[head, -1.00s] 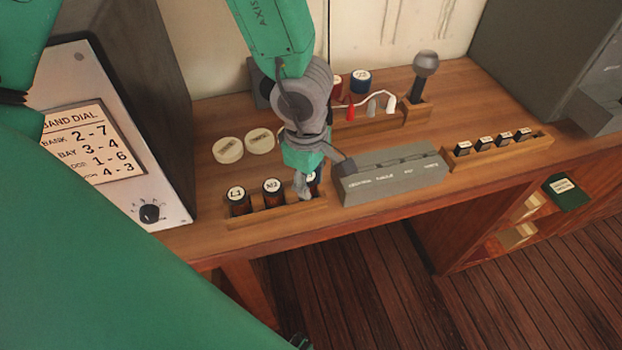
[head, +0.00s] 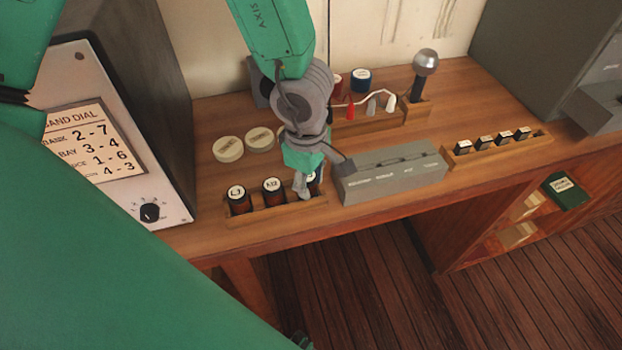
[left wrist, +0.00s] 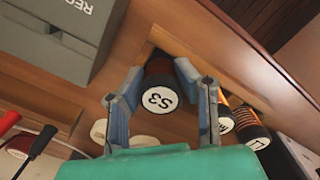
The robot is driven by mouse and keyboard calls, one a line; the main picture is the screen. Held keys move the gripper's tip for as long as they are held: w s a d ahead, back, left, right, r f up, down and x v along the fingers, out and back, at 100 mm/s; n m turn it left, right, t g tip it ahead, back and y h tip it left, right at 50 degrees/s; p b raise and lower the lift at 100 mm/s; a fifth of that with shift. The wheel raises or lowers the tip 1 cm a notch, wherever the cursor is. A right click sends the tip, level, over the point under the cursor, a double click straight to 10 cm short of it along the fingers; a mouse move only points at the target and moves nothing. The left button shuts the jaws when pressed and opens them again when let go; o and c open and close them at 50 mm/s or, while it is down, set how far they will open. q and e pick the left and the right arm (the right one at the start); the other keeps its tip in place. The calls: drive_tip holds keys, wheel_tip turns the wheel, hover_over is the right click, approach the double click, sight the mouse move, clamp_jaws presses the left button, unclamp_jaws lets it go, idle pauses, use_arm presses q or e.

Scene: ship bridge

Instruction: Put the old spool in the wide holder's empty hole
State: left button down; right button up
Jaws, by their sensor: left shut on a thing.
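My left gripper (head: 301,188) is over the right end of a low wooden holder (head: 285,217) at the front left of the desk. It is shut on the dark spool marked S3 (left wrist: 158,88), which shows between both fingers in the left wrist view. In the head view the fingers mostly hide S3. It appears upright at the holder's end; whether it is lifted I cannot tell. The spools marked L1 (head: 237,200) and M2 (head: 272,190) stand in the same holder. No empty hole shows clearly. My right gripper is not in view.
A grey box (head: 392,175) stands close right of the holder. A narrow rack (head: 500,150) is at right.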

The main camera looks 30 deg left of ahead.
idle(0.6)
use_arm(q)
drive_tip(key=c, duration=1.1)
unclamp_jaws()
drive_tip(key=shift+c, duration=0.2)
drive_tip(key=r, duration=1.1)
drive_tip(key=shift+s+a+r, duration=0.1)
drive_tip(key=shift+a+r, duration=0.15)
drive_tip(key=shift+r, duration=0.1)
